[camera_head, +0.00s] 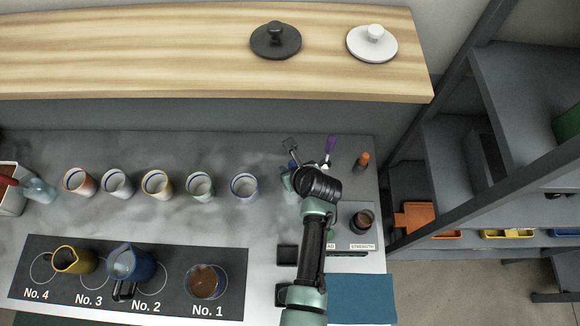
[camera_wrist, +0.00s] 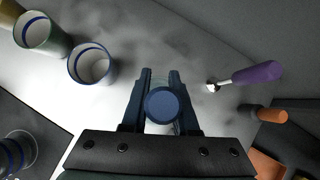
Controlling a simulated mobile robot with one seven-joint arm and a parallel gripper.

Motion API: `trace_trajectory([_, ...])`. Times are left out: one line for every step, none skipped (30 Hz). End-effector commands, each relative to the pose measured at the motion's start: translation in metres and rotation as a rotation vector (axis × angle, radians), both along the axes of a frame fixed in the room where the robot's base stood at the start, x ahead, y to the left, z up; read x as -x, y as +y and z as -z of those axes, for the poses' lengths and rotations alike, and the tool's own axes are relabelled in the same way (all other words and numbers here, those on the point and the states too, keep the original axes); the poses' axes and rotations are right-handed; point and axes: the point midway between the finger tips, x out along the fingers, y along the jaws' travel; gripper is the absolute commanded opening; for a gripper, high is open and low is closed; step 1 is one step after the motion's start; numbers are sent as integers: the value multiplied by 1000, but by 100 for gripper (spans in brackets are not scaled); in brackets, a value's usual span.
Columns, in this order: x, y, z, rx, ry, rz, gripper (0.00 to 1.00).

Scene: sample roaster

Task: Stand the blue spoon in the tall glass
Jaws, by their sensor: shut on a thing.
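My gripper (camera_wrist: 159,84) is shut on the blue spoon (camera_wrist: 161,106). In the wrist view I look almost straight down on the round blue end of its handle between the fingers; the handle hides its lower part. A faint, pale, see-through shape, apparently the tall glass (camera_wrist: 160,79), shows just behind the handle. In the head view my gripper (camera_head: 291,172) is at the back right of the counter, partly hidden by my wrist, beside a bluish glassy patch. I cannot tell whether the spoon's tip is inside the glass.
A row of several cups, the nearest blue-rimmed (camera_head: 244,187), is on the left. A dark cup (camera_head: 362,221) is in front right. A wooden shelf (camera_head: 180,60) overhangs behind.

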Motion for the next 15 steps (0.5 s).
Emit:
trace_trajectory([10,-1,12,5,30,-2,0])
trace_trajectory([10,-1,12,6,31,-2,0])
trace_trajectory([11,-1,13,6,31,-2,0])
trace_trajectory([11,-1,13,6,31,-2,0])
trace_trajectory([11,-1,13,6,33,-3,0])
trace_trajectory([11,-1,13,6,34,-2,31])
trace_trajectory([11,-1,14,6,34,-2,37])
trace_trajectory([11,-1,14,6,34,-2,42])
trace_trajectory([12,-1,14,5,34,-3,49])
trace_trajectory([12,-1,14,5,34,-3,55])
trace_trajectory([12,-1,14,6,35,-3,60])
trace_trajectory([12,-1,14,6,35,-3,63])
trace_trajectory([12,-1,14,6,35,-3,63])
trace_trajectory([12,-1,14,6,35,-3,63])
trace_trajectory([12,-1,14,5,35,-4,63])
